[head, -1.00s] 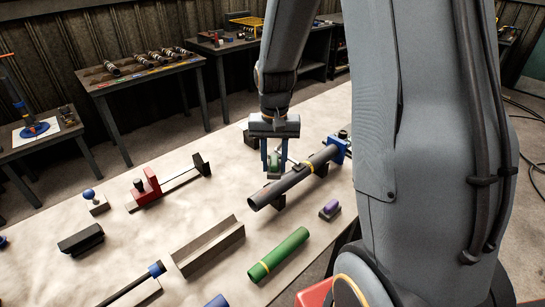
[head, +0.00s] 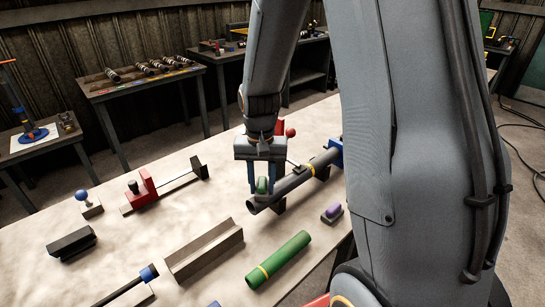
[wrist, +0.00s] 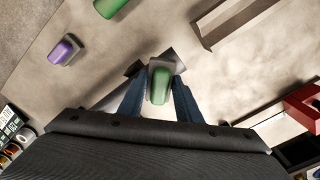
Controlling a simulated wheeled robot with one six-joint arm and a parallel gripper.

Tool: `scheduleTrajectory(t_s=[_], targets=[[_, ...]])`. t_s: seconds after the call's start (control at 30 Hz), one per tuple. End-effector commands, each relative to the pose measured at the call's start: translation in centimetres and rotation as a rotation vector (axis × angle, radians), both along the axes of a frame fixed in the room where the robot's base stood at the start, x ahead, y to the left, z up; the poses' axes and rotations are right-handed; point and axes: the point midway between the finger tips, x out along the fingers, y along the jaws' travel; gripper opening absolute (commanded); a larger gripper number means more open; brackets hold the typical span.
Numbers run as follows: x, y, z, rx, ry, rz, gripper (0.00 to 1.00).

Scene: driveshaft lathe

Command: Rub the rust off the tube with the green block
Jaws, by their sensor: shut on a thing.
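The dark grey tube (head: 292,185) with a yellow band lies on supports on the light table, its far end at a blue clamp (head: 336,152). My gripper (head: 264,190) is above the tube's near left end, pointing down. It is shut on the green block (head: 262,186). The block also shows between the fingers in the wrist view (wrist: 160,86). The block is at the tube's near end; I cannot tell whether it touches it. Block and fingers hide part of the tube. No rust can be made out at this size.
A purple-topped block (head: 332,211) and a green tube (head: 278,260) lie in front. A grey angled channel (head: 204,250) lies front left. A red slide fixture (head: 148,187) stands at the left. Bare table lies between the fixture and the tube.

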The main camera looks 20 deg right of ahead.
Motion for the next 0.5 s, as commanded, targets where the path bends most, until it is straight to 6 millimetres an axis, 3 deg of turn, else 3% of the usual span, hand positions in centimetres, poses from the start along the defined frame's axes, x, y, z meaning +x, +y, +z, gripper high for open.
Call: scheduleTrajectory(t_s=[0.33, 0.5], targets=[[-0.3, 2.4, -0.1, 0.0, 0.001, -0.013, 0.07], [-0.2, 1.6, 0.1, 0.0, 0.0, -0.013, 0.07]])
